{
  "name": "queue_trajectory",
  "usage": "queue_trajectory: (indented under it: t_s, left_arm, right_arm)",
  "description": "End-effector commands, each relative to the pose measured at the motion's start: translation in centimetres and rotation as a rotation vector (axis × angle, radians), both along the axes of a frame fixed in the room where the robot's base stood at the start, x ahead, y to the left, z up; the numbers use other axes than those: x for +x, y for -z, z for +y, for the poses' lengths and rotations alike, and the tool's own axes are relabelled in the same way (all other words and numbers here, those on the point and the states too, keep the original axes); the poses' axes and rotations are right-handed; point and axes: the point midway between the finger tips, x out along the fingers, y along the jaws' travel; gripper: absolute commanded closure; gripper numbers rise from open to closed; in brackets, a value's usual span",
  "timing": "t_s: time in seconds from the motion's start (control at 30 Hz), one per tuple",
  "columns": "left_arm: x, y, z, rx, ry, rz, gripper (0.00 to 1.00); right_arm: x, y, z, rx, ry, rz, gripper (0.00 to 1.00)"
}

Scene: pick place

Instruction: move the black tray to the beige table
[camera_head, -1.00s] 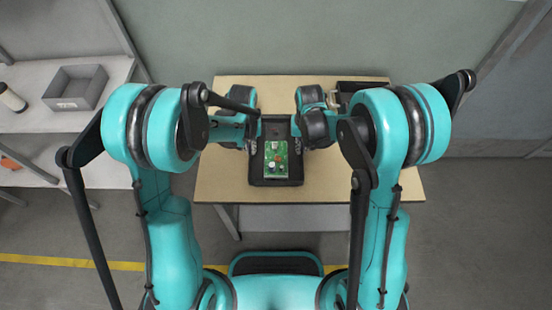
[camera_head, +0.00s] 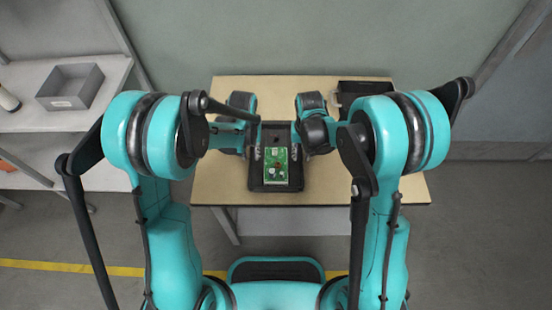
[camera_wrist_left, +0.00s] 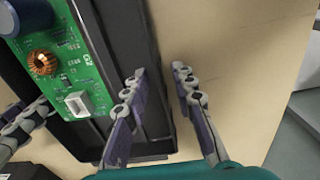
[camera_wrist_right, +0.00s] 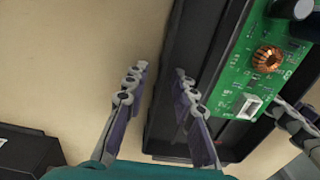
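The black tray (camera_head: 268,185) is on the beige table (camera_head: 225,180), near the middle of its front half, and carries a green circuit board (camera_head: 276,163). My left gripper (camera_head: 257,153) is at the tray's left side. In the left wrist view its fingers (camera_wrist_left: 160,85) are apart, one inside and one outside the tray wall (camera_wrist_left: 152,75), with gaps showing. My right gripper (camera_head: 297,153) is at the right side. In the right wrist view its fingers (camera_wrist_right: 160,80) are likewise apart on either side of the wall (camera_wrist_right: 172,50).
A black container (camera_head: 365,87) stands at the table's back right, close to my right arm. Bare table surface lies left and right of the tray.

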Motion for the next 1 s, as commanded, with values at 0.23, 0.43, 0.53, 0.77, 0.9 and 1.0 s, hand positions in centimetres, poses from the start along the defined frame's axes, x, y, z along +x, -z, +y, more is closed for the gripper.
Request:
queue_trajectory:
  t_s: [0.23,0.43,0.53,0.77,0.9,1.0]
  left_arm:
    - [0.0,-3.5,0.0,0.000,0.000,0.000,0.74]
    - [0.0,-7.9,0.0,0.000,0.000,0.000,0.74]
    - [0.0,-9.7,0.0,0.000,0.000,0.000,0.74]
    - [0.0,-11.8,0.0,0.000,0.000,0.000,0.74]
    - [0.0,-11.9,0.0,0.000,0.000,0.000,0.74]
    - [0.0,-11.9,0.0,0.000,0.000,0.000,0.74]
  right_arm:
    - [0.0,0.0,0.0,0.000,0.000,0.000,0.74]
    - [0.0,0.0,0.0,0.000,0.000,0.000,0.74]
    - [0.0,0.0,0.0,0.000,0.000,0.000,0.74]
    - [0.0,-0.2,0.0,0.000,0.000,0.000,0.74]
    - [0.0,-1.7,0.0,0.000,0.000,0.000,0.74]
    - [0.0,-3.8,0.0,0.000,0.000,0.000,0.74]
